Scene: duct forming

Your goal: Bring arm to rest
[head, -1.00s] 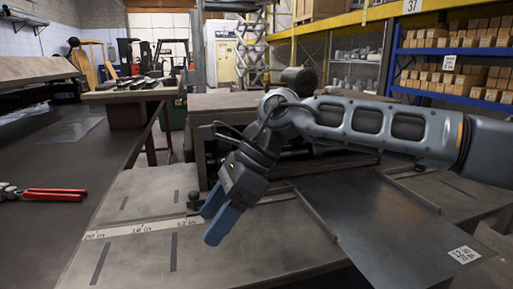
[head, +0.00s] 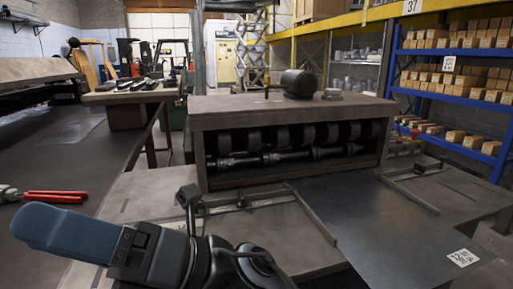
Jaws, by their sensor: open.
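My gripper (head: 68,232) is at the lower left of the head view, with its blue fingers pointing left above the left bench and the edge of the machine table. Nothing shows between the fingers. From this side the fingers overlap, and the gap between them is hidden. My wrist and forearm come in from the bottom edge, low and close to the camera.
A forming machine (head: 290,108) with a row of dark rollers stands in the middle. A dark metal sheet (head: 400,235) lies on its table at right. Red-handled snips (head: 55,197) lie on the left bench (head: 75,165). Blue shelves (head: 450,80) hold boxes.

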